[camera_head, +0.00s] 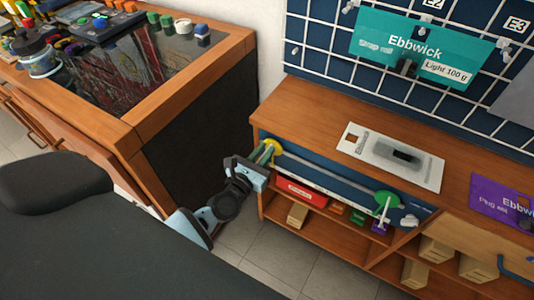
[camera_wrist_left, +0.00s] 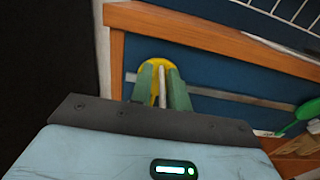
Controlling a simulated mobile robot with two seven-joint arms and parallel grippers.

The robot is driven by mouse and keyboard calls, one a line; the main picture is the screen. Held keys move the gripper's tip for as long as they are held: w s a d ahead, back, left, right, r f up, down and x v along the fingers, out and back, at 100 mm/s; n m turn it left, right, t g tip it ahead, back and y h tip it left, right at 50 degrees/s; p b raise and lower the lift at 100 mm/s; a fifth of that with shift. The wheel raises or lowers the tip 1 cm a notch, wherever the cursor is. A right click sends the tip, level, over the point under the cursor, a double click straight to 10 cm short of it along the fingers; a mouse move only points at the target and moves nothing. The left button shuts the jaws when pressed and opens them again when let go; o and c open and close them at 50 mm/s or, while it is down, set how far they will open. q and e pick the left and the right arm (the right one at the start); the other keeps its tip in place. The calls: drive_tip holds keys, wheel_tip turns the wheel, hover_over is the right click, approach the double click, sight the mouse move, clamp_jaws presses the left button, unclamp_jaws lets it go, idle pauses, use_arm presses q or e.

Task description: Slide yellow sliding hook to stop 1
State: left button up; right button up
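The yellow sliding hook (camera_head: 271,150) sits at the left end of a pale rail (camera_head: 325,180) on the blue front panel of the wooden bench. My left gripper (camera_head: 264,163) is at this hook. In the left wrist view, the fingers of my left gripper (camera_wrist_left: 162,85) stand on either side of the hook's pale peg (camera_wrist_left: 162,88), with the yellow disc (camera_wrist_left: 153,68) behind them. A sliver of yellow shows between the left finger and the peg, so the fingers look narrowly open around it. A green hook (camera_head: 388,202) is at the rail's right end. I cannot make out a stop label.
A red box (camera_head: 301,191) and small cartons (camera_head: 297,214) are on the shelf below the rail. A wooden cabinet (camera_head: 190,75) stands to the left. The rail between the hooks looks clear.

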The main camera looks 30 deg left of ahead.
use_arm(q)
drive_tip(key=o, duration=0.3)
drive_tip(key=shift+a, duration=0.2)
drive_tip(key=shift+o, duration=0.2)
drive_tip(key=shift+d, duration=0.1)
drive_tip(key=s, duration=0.8)
drive_tip(key=shift+a+b, duration=0.2)
drive_tip(key=shift+b, duration=0.15)
drive_tip(key=shift+w, duration=0.1)
